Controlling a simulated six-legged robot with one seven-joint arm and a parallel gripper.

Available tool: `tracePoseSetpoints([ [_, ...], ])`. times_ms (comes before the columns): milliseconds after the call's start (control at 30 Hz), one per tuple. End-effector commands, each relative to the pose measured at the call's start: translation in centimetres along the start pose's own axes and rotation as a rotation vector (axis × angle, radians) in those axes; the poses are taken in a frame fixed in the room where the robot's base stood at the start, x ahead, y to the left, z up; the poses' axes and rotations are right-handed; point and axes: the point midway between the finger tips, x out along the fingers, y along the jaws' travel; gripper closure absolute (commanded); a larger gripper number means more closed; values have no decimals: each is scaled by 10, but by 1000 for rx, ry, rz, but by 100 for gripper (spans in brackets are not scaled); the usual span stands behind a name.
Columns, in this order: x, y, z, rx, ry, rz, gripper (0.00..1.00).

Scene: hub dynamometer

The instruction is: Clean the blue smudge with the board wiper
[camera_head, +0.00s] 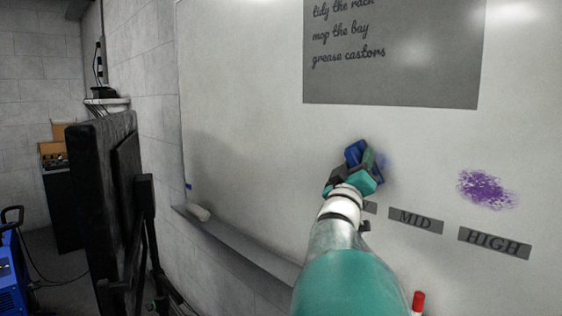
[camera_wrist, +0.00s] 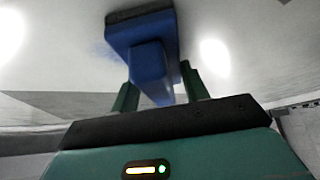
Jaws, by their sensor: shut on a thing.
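My gripper (camera_wrist: 158,95) is shut on the blue handle of the board wiper (camera_wrist: 150,52). In the wrist view the wiper's dark pad end lies at or very near the whiteboard; I cannot tell whether it presses on it. In the head view the wiper (camera_head: 355,153) is partly hidden by my gripper (camera_head: 362,168) and is up at the board (camera_head: 240,120). A faint piece of the blue smudge (camera_head: 387,161) shows just right of the wiper; the rest is hidden behind the wiper and gripper.
A purple smudge (camera_head: 486,189) is on the board further right. Below are the labels MID (camera_head: 415,220) and HIGH (camera_head: 494,242), and another mostly hidden. A grey panel (camera_head: 390,75) with writing is above. A ledge (camera_head: 240,246) runs under the board. A black screen (camera_head: 105,200) stands left.

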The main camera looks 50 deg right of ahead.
Motion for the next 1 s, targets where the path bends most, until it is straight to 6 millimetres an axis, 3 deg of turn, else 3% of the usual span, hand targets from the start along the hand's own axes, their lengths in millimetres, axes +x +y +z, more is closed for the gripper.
tracePoseSetpoints([
  [1000,-15,48,28,0,0,1,76],
])
